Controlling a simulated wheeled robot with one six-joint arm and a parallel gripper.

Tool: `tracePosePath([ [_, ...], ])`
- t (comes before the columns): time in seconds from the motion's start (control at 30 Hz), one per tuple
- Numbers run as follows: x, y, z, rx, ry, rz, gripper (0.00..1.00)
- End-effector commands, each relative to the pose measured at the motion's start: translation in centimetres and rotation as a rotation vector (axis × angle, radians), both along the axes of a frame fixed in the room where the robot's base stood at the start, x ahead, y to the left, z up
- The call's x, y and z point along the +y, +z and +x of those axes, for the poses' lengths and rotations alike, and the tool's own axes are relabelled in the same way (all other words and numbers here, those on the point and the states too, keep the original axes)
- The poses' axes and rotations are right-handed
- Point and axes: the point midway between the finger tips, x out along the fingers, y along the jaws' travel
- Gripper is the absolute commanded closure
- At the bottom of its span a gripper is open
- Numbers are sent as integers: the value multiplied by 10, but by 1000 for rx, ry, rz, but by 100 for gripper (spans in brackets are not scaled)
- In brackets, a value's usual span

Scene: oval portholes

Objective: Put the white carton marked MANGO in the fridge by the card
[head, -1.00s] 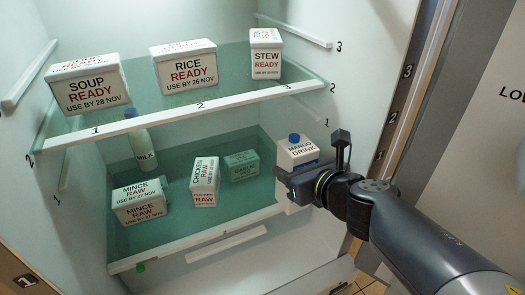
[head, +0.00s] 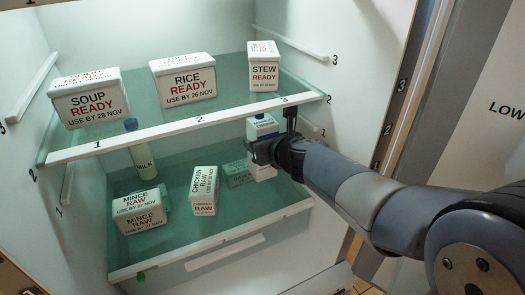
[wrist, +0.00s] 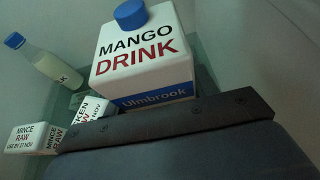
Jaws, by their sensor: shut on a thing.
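The white carton marked MANGO DRINK (wrist: 140,55) has a blue cap and a blue band reading Ulmbrook. In the head view the carton (head: 262,128) is at the right of the lower shelf space, just below the upper shelf's front edge. My gripper (head: 262,150) is shut on it, and the arm reaches in from the right. The carton looks roughly upright, slightly tilted in the wrist view. Its lower part is partly hidden by my gripper. I cannot tell whether its base touches the lower shelf (head: 150,258). No card with the instructions is readable.
The upper shelf (head: 130,136) holds SOUP, RICE and STEW boxes. Free room shows on the lower shelf's front right.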

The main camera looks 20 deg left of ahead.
Motion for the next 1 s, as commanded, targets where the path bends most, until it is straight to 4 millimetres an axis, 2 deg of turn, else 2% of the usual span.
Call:
tracePosePath([
  [0.27,0,-33,0,-2,0,2,86],
  [0.73,0,-38,0,-2,0,2,86],
  [0.77,0,-38,0,0,0,1,44],
  [1.0,0,-38,0,1,0,1,24],
])
